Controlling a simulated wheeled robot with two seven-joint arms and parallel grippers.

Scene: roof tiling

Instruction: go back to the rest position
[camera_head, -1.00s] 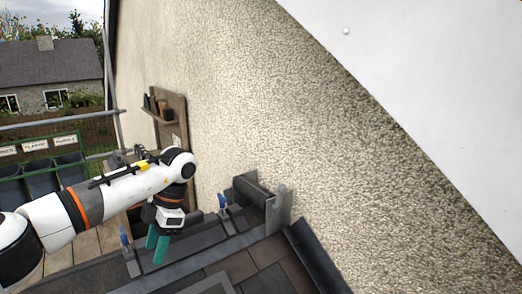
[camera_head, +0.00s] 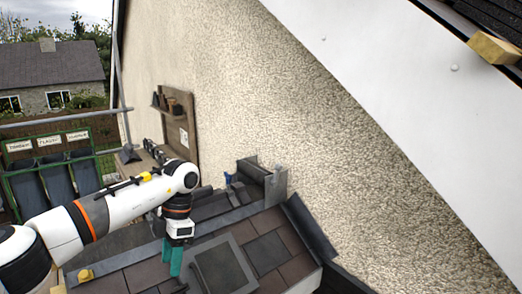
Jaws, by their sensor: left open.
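My left arm comes in from the left, white with orange rings. Its gripper (camera_head: 172,259), with green fingers, points down above the tiled roof (camera_head: 290,236). The fingers are open and I see nothing between them. They are close to the left side of a dark square frame (camera_head: 221,266) on the roof; whether they touch anything is unclear. My right gripper is not in view.
A rough rendered wall (camera_head: 290,120) rises behind the roof, with a white sloping board (camera_head: 400,70) at upper right. A grey metal bracket (camera_head: 277,186) stands at the roof's top edge. Bins (camera_head: 56,180) stand at far left.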

